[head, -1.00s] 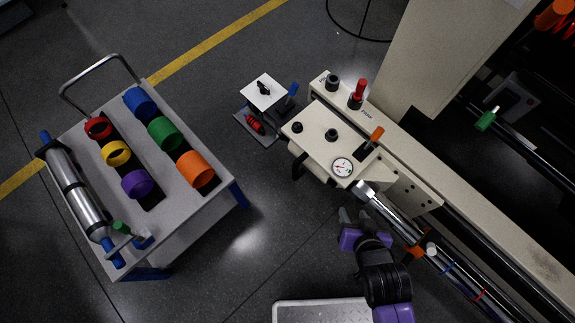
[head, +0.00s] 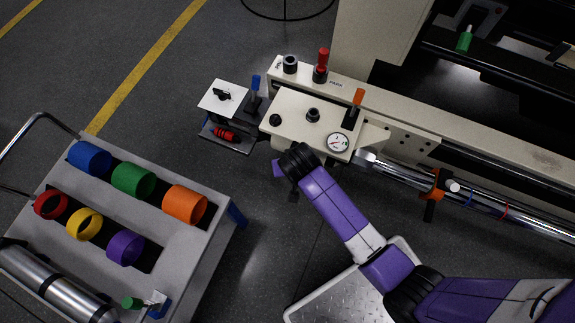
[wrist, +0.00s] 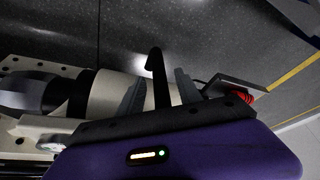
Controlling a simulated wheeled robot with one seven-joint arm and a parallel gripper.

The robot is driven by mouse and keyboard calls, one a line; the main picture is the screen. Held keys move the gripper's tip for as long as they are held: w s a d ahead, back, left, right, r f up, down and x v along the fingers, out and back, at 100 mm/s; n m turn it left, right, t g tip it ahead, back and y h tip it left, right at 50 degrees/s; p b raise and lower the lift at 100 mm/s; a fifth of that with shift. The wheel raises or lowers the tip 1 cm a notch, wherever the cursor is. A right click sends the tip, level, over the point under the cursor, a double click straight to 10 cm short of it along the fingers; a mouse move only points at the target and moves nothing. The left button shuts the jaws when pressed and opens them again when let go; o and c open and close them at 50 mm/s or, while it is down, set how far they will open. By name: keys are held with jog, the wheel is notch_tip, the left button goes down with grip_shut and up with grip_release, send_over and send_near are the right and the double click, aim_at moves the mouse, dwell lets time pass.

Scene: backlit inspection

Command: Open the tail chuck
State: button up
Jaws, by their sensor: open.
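The beige tail housing (head: 290,115) carries a round gauge (head: 338,142), black knobs and an orange lever (head: 357,98). A chrome chuck end (head: 366,160) leaves its right side and meets the long shaft (head: 500,199). My gripper (head: 286,182) is at the housing's front left corner, partly hidden by my wrist. In the wrist view my gripper (wrist: 159,74) is open. A black hooked handle (wrist: 155,58) stands upright between its two grey fingers, with no clear contact. In the head view that handle is hidden behind my arm.
A red-knobbed lever (head: 321,66) stands behind the housing. A small stand with a white top (head: 222,97) and a blue lever (head: 255,86) is left of it. A grey cart (head: 190,245) with coloured rings is at lower left. A metal step plate (head: 335,295) lies below my arm.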

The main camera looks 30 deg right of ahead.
jog(key=shift+b+x, duration=0.4)
jog(key=shift+x, duration=1.15)
jog(key=shift+c, duration=0.2)
grip_shut()
